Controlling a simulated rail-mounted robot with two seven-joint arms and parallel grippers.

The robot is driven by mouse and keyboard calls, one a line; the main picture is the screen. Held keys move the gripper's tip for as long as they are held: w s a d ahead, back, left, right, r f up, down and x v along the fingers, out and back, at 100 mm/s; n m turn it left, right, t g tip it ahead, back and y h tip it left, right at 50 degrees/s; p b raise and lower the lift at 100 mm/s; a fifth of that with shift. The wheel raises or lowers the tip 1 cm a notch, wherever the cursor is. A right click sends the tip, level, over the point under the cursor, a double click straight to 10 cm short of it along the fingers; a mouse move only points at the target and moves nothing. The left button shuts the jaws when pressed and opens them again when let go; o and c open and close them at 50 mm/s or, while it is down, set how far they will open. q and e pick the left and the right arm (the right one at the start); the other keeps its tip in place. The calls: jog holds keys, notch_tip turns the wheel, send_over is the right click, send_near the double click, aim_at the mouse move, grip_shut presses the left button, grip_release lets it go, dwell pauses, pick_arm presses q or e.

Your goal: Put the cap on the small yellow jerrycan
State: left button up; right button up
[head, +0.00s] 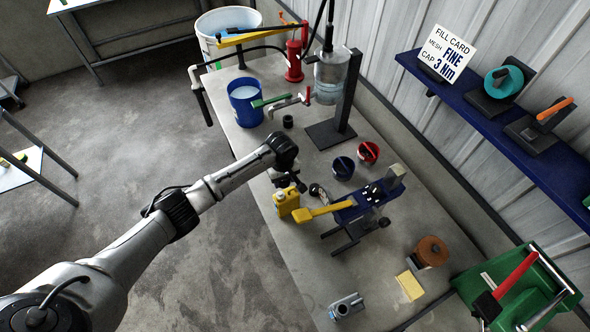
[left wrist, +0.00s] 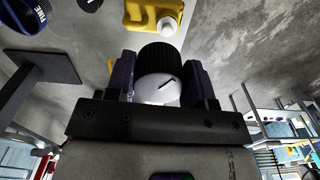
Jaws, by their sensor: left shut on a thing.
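The small yellow jerrycan (head: 284,204) stands near the table's left edge in the head view. It also shows at the top of the left wrist view (left wrist: 138,14), with a white neck or spout (left wrist: 168,27). My left gripper (head: 287,183) is just above and beside the jerrycan. In the left wrist view my left gripper (left wrist: 161,78) is shut on a black ribbed cap (left wrist: 162,57) with a white part below it. The cap looks apart from the jerrycan, but the exact gap is hard to tell. My right gripper is not in view.
A blue device with a yellow handle (head: 325,210) stands right of the jerrycan. Blue (head: 343,167) and red (head: 368,152) round pieces lie behind it. A blue bucket (head: 245,103) and a black stand (head: 345,110) are further back. The table's left edge is close.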

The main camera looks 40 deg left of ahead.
aim_at(280, 194)
pick_arm(q)
jog(key=f, duration=0.1)
jog(key=s+a+f, duration=0.1)
jog(key=shift+a+f, duration=0.15)
jog(key=shift+f, duration=0.25)
notch_tip(280, 194, down, 4)
jog(key=b, duration=0.6)
jog(key=shift+f, duration=0.7)
dwell(0.4)
jog(key=shift+f+p, duration=0.1)
jog(key=shift+p, duration=0.4)
dwell(0.3)
jog(key=shift+p, duration=0.5)
dwell(0.5)
